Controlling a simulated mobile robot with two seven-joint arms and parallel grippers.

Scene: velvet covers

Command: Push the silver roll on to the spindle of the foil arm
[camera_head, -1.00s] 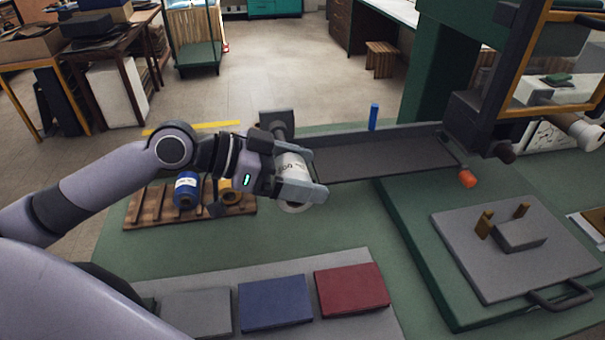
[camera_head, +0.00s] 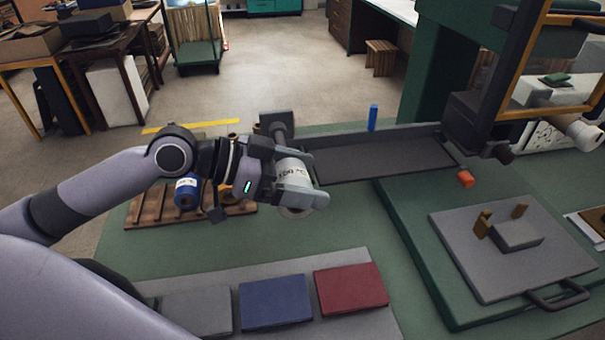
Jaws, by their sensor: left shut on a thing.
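My left gripper (camera_head: 300,188) is shut on the silver roll (camera_head: 292,172), a pale cylinder with dark lettering, and holds it above the green bench. Its fingers hide part of the roll. The foil arm (camera_head: 276,121) shows as a dark grey bracket just behind the roll, at the left end of the long dark tray. A short stub of the spindle (camera_head: 281,138) shows below the bracket, pointing toward the roll. I cannot tell whether roll and spindle touch, as the gripper covers that place. My right gripper is not in view.
A wooden rack (camera_head: 150,206) with a blue roll (camera_head: 186,192) stands left, under my left arm. Grey, blue (camera_head: 275,301) and red (camera_head: 351,289) covers lie in front. The green press (camera_head: 432,75) and its plate stand right. The bench between covers and tray is clear.

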